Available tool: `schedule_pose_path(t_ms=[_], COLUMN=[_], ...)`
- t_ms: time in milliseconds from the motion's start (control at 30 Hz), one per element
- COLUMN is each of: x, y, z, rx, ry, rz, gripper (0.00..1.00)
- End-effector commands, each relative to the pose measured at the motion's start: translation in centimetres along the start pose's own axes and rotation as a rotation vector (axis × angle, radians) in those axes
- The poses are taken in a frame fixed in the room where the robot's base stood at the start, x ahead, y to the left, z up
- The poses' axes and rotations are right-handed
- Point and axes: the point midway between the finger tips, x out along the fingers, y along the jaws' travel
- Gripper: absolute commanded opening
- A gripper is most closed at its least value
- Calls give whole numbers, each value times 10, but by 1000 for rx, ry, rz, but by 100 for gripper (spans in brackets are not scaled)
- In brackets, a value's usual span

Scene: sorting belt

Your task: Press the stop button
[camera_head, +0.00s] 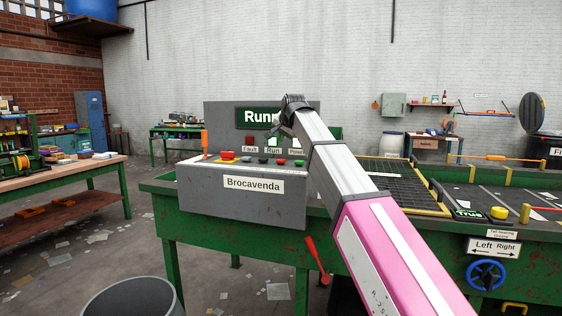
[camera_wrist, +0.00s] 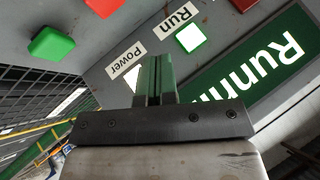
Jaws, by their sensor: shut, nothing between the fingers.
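A grey console marked Brocavenda (camera_head: 240,205) carries a row of buttons. A large red button (camera_head: 228,156) is at its left end. A smaller red button (camera_head: 281,161) is right of the middle, beside a green button (camera_head: 299,163). I cannot read which one is the stop button. In the wrist view, a red button (camera_wrist: 103,5) is cut by the top edge and the green button (camera_wrist: 50,43) is at upper left. My gripper (camera_head: 278,128) is above the buttons, before the Running sign (camera_head: 258,117). Its fingers (camera_wrist: 153,75) are together and empty.
The Run lamp (camera_wrist: 190,37) is lit white. An orange-handled tool (camera_head: 204,142) stands at the console's left end. The belt (camera_head: 395,175) with a yellow frame lies to the right. A grey bin (camera_head: 130,298) stands on the floor in front.

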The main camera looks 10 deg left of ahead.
Motion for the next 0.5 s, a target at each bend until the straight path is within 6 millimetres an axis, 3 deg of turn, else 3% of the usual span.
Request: schedule_pose_path(t_ms=[500], x=[36], y=[26], z=[26], rx=[0], ry=[0], rz=[0], gripper=[0])
